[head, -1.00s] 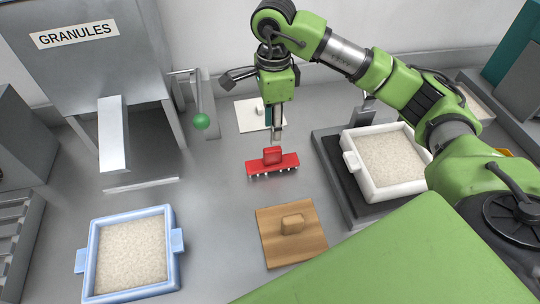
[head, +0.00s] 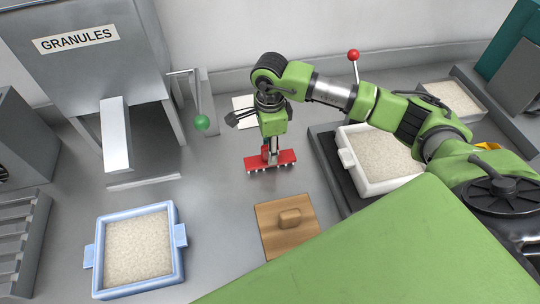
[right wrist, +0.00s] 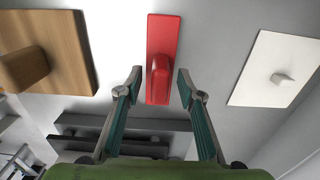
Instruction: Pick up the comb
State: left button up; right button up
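The red comb (head: 284,158) lies on the grey worktop, its row of small pale teeth showing along the front edge. Its raised block handle shows in the right wrist view (right wrist: 160,78). My right gripper (head: 271,155) is over the comb's middle, pointing down, and hides most of the handle in the head view. In the right wrist view my right gripper (right wrist: 159,76) is open, with one finger on each side of the handle and a gap visible on both sides. My left gripper is not in view.
A wooden board with a knob (head: 272,235) lies in front of the comb. A white board (right wrist: 278,60) lies behind it. A white tray of granules (head: 348,168) stands right, a blue tray (head: 178,262) front left. A green-knobbed lever (head: 201,122) stands left.

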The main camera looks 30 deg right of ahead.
grip_shut()
jog(key=shift+r, duration=0.1)
jog(key=shift+w+r, duration=0.1)
jog(key=shift+r, duration=0.45)
jog(key=s+a+r+b, duration=0.5)
jog(key=s+a+r, duration=0.4)
jog(key=a+r, duration=0.1)
jog(key=shift+s+a+r, duration=0.2)
jog(key=shift+s+r, duration=0.1)
jog(key=shift+r, duration=0.6)
